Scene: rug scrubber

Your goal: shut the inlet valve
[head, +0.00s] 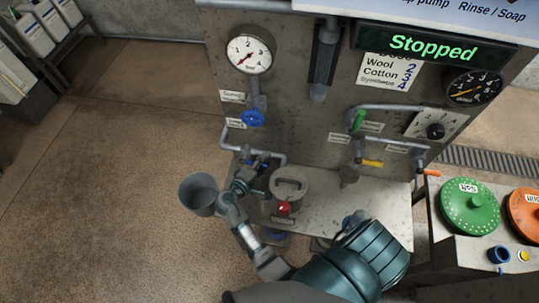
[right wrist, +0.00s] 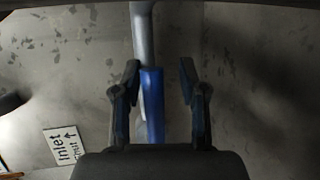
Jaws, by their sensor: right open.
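The inlet valve's blue lever handle (right wrist: 153,105) shows in the right wrist view, in line with a grey pipe (right wrist: 143,35). A tilted label (right wrist: 67,147) to its left reads "Inlet", "Shut" and an up arrow. My right gripper (right wrist: 160,75) is open, with one finger on each side of the handle. The handle is closer to the left finger; I cannot tell whether they touch. In the head view my right gripper (head: 257,164) is at the low pipe on the panel's left and largely hides the handle. My left gripper is not in view.
A blue handwheel (head: 252,118) sits above, below a pressure gauge (head: 249,51). Green (head: 359,121) and yellow (head: 372,163) handles are farther right. The display (head: 433,47) reads "Stopped".

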